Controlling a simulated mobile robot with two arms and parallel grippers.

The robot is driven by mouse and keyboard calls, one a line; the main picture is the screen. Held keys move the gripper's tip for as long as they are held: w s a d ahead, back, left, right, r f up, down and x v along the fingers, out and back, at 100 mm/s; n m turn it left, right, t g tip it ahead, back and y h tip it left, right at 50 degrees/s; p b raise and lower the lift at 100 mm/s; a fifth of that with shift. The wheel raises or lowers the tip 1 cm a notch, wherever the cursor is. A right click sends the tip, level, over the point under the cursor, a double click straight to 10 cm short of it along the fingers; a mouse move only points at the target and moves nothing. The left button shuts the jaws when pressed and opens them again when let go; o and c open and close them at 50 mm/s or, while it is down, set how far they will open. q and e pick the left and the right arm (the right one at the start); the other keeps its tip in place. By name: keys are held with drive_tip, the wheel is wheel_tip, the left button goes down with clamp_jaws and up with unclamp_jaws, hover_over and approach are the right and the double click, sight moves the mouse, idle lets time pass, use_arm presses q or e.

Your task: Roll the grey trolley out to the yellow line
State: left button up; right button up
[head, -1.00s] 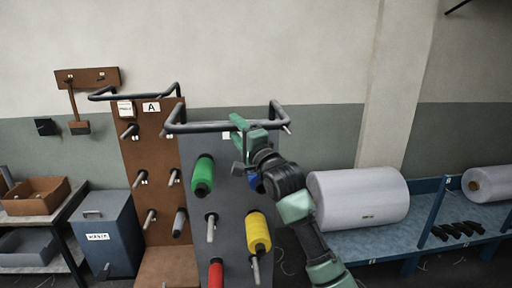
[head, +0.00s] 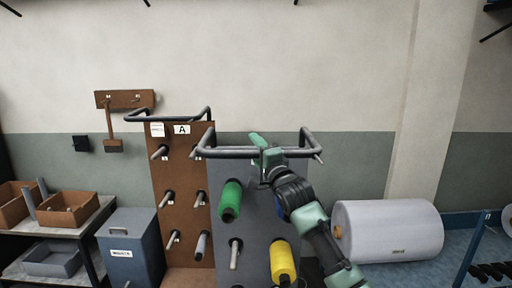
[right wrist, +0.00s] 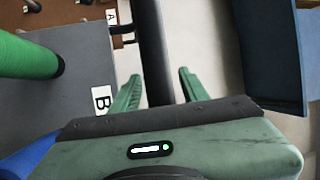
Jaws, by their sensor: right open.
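The grey trolley (head: 259,208) stands upright with a dark bar handle (head: 230,153) across its top and thread cones on its pegs. My right gripper (head: 263,150) is at the middle of this handle. In the right wrist view the handle (right wrist: 154,50) runs between the open fingers of my right gripper (right wrist: 158,85). The fingers are apart, one on each side of the bar. A "B" label (right wrist: 101,100) shows on the grey panel there. No yellow line shows. My left gripper is out of view.
A brown trolley (head: 182,155) marked A stands close on the left. Left of it are a blue-grey bin (head: 131,249) and a bench with boxes (head: 67,208). A large white roll (head: 388,230) lies on a blue rack at the right.

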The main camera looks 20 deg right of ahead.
clamp_jaws()
drive_tip(key=shift+f, duration=0.1)
